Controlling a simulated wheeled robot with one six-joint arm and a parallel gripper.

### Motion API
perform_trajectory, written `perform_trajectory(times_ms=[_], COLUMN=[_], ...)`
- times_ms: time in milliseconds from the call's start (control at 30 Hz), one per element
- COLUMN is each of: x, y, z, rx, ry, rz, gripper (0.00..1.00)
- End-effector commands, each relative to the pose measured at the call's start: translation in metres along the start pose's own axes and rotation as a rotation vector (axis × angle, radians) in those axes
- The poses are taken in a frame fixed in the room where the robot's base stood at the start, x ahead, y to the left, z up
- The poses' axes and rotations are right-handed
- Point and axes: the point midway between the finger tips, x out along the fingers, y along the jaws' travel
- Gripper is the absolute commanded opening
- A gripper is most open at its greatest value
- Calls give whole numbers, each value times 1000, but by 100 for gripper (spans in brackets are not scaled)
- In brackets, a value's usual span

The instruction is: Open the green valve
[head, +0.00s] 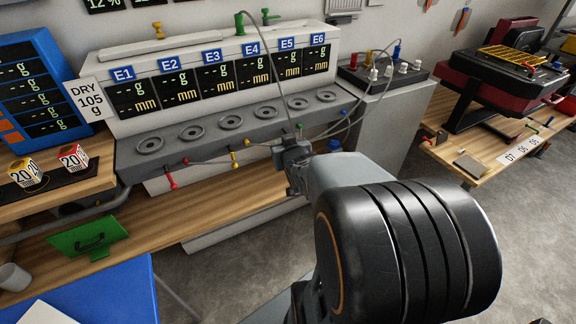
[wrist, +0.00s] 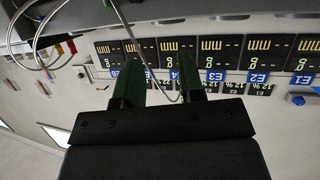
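A red valve (head: 172,181) and a yellow valve (head: 235,160) are on the unit's front. Thin hoses run across to a plug box (head: 383,78) at right. Numbered displays E1 to E6 line the back. A green handled plate (head: 88,237) is at lower left.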

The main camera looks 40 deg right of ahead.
Motion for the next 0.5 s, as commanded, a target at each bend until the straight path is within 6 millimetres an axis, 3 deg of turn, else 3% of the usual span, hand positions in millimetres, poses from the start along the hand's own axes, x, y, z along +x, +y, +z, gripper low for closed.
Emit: perform_trajectory(times_ms=[33,100,300,500], x=[18,27,42,46], y=[8,17,34,42], z=[36,52,85,97], rx=[11,21,45,59], ry=[46,117,266,338], rz=[7,6,-6,-18], gripper=[36,36,36,36])
